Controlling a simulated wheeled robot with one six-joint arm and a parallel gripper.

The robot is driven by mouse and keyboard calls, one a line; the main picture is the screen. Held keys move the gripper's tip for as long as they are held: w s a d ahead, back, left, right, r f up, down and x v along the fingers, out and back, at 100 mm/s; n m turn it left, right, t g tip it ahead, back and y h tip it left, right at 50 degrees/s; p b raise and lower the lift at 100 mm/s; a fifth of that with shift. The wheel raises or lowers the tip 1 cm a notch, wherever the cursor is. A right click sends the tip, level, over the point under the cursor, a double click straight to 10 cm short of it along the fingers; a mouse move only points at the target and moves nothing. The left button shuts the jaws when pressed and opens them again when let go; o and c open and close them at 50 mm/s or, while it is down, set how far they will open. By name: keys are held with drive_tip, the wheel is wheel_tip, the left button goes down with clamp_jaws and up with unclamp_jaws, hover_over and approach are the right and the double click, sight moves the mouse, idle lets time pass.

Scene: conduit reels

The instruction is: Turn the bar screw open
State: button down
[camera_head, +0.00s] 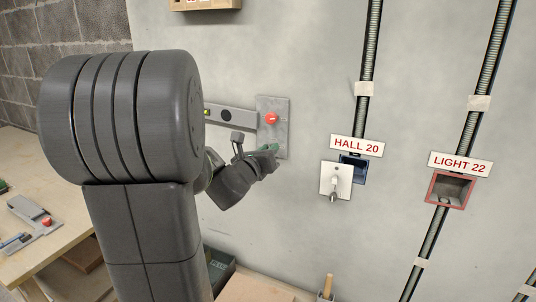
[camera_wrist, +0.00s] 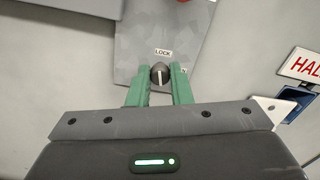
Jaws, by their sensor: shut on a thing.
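The bar screw (camera_wrist: 160,74) is a round dark knob with a pale line across its face, close to upright in the wrist view. It sits on a grey metal plate (camera_wrist: 135,50) below a LOCK label (camera_wrist: 163,52). My gripper (camera_wrist: 159,85) is shut on the screw, one green finger on each side. In the head view my gripper (camera_head: 265,150) is at the lower part of the plate (camera_head: 280,136), and the screw is hidden there. A red knob (camera_head: 271,118) is higher on the plate, joined on its left by a grey bar (camera_head: 235,117).
Conduits run up the wall. A workbench (camera_head: 45,245) stands at the left.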

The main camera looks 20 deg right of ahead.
drive_tip(key=shift+f+n+b, duration=0.1)
drive_tip(key=shift+n+b, duration=0.2)
drive_tip(key=shift+n, duration=7)
drive_tip(key=c, duration=1.3)
unclamp_jaws()
drive_tip(key=shift+a, duration=0.1)
drive_tip(key=v, duration=1.3)
drive_tip(key=shift+s+a+b, duration=0.2)
drive_tip(key=shift+a+b, duration=0.1)
